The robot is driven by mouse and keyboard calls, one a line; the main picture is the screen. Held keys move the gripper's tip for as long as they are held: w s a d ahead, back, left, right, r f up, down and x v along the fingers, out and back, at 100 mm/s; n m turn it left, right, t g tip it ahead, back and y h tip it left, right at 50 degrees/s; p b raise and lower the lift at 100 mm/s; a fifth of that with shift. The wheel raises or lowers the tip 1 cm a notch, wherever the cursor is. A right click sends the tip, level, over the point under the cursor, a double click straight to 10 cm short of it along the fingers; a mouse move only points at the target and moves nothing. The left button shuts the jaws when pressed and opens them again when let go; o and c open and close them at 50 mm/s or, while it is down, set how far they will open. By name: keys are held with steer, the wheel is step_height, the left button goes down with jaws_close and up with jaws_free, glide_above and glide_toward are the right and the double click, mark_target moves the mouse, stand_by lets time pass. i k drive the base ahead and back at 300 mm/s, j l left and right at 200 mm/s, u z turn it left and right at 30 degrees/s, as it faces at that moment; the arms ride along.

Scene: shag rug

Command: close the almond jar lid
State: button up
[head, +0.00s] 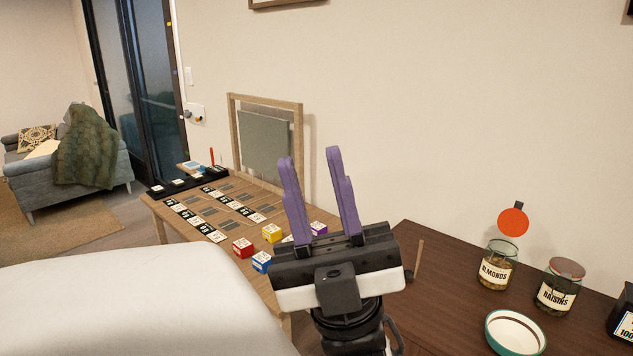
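The almond jar (495,270) is a glass jar labelled "ALMONDS" on the dark wooden counter at the right. Its round orange-red lid (513,222) stands up above and behind the jar mouth, tilted open, with a dark piece at its top edge. My gripper (310,157) is in the middle of the view, to the left of the jar and well apart from it. Its purple fingers point up and are spread, with nothing between them.
A raisins jar (558,288) with its lid down stands right of the almond jar. A teal-rimmed bowl (514,333) is in front, and a dark box (622,316) at the right edge. A wooden table (158,208) with cards and coloured blocks is left of my gripper.

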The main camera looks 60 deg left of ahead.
mark_target(512, 223)
steer(key=i+l+u, duration=0.6)
steer(key=i+l, duration=0.2)
steer(key=l, duration=0.1)
